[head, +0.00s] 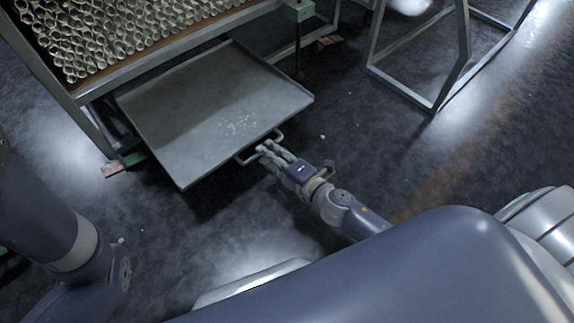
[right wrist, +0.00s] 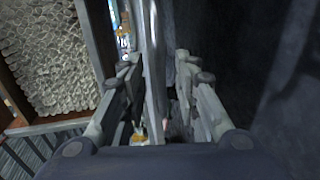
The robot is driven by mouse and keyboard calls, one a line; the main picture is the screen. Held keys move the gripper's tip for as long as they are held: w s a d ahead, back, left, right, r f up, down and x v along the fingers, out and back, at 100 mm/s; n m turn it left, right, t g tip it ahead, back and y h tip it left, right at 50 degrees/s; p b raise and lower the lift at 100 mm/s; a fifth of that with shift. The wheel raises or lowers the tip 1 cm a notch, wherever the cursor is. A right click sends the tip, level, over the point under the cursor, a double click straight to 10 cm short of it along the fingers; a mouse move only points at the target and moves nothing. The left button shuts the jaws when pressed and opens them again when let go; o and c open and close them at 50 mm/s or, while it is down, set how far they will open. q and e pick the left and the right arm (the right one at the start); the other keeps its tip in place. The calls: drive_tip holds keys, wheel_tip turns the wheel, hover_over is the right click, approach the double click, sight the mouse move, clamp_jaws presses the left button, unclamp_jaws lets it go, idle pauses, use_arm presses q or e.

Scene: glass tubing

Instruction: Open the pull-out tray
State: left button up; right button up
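The pull-out tray (head: 215,110), a shallow grey metal sheet with a low rim, extends out from under the rack in the head view. Small pale bits lie on it. A bar handle (head: 246,160) is on its front edge. My right gripper (head: 264,149) is at this handle, its fingers reaching over the handle's middle. In the right wrist view, the fingers (right wrist: 160,68) stand apart, with a grey bar or edge between them and a dark gap toward the right finger. Contact is unclear. My left gripper is not visible; only part of my left arm shows.
The rack (head: 67,98) full of glass tubes (head: 120,30) stands above the tray on metal legs. A metal frame stand (head: 458,70) is at the upper right. The dark floor (head: 345,110) between tray and stand is mostly clear.

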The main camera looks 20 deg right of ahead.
drive_tip(key=v, duration=0.8)
drive_tip(key=shift+s, duration=0.25)
drive_tip(key=shift+d, duration=0.1)
